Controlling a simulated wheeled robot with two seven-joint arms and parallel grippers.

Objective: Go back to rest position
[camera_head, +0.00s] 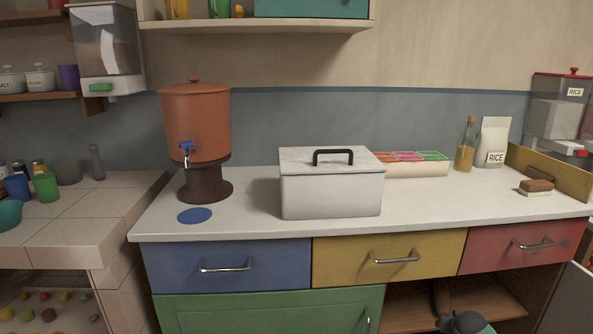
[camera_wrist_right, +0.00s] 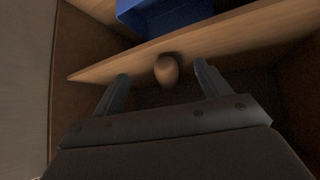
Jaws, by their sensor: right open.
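My right gripper (camera_wrist_right: 161,72) is open in the right wrist view, its two dark fingers apart. A brown rounded object (camera_wrist_right: 167,70) shows between the fingertips, against the edge of a wooden shelf (camera_wrist_right: 230,40). I cannot tell how far it is from the fingers or whether they touch it. In the head view, a dark part of my right arm (camera_head: 465,322) shows at the bottom, in front of the open shelf below the yellow drawer. My left gripper is not in view.
A blue box (camera_wrist_right: 165,14) sits on the shelf in the wrist view. Above are the counter (camera_head: 250,222), a lidded white box (camera_head: 330,195), a clay dispenser (camera_head: 196,125), and blue (camera_head: 225,268), yellow (camera_head: 390,262) and red (camera_head: 525,246) drawers, all closed. The counter's front strip is clear.

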